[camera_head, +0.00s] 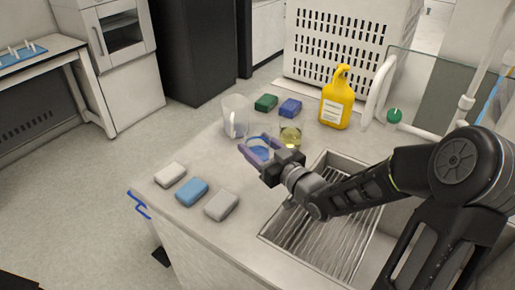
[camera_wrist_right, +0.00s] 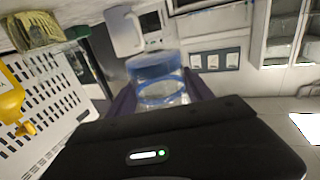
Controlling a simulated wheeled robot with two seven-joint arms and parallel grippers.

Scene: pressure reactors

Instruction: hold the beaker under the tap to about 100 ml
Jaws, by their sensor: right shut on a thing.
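My right gripper (camera_head: 252,148) reaches in from the right over the counter. Its purple fingers are shut on a clear beaker (camera_head: 260,143) with blue in its lower part. In the right wrist view the beaker (camera_wrist_right: 158,82) sits between the fingers, with a blue surface and a blue ring; I cannot read a level. White pipework with a green knob (camera_head: 394,116) stands behind the sink; I cannot tell where the tap's outlet is. The steel sink (camera_head: 330,215) lies to the right of the beaker, partly hidden by my right arm. My left gripper is not in view.
A whitish beaker (camera_head: 235,112) and a vessel of yellow liquid (camera_head: 290,138) stand close by the held beaker. Three blocks (camera_head: 192,191) lie at the front left.

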